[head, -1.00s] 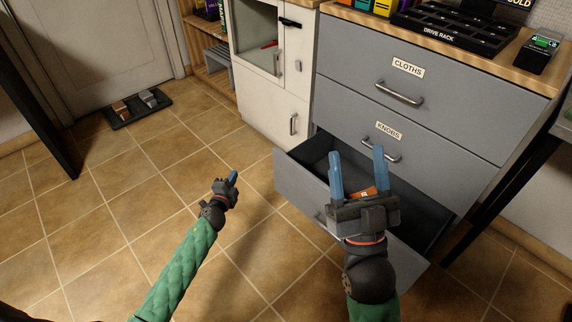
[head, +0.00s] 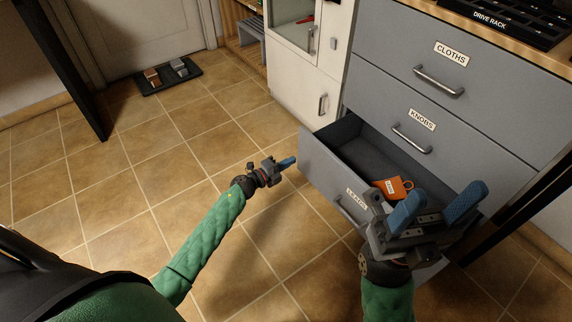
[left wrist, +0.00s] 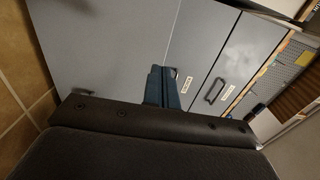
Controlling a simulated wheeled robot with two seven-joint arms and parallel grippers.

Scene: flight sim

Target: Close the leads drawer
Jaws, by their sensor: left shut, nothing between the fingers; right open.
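The leads drawer (head: 322,172) is the lowest drawer of the grey cabinet and stands pulled out. Its label is partly visible on its front, and its handle is partly hidden by my right gripper. An orange object with a loop and a tag (head: 391,188) lies inside it. My left gripper (head: 290,162) is shut and empty, just left of the drawer front's left end; I cannot tell whether it touches. Its shut blue fingers also show in the left wrist view (left wrist: 160,88). My right gripper (head: 437,204) is open, with its fingers over the drawer's front right part.
The KNOBS drawer (head: 450,133) and the CLOTHS drawer (head: 405,50) above are shut. A white cabinet (head: 300,85) stands to the left. A drive rack (head: 500,22) sits on top. A black tray (head: 167,77) lies on the floor near the door.

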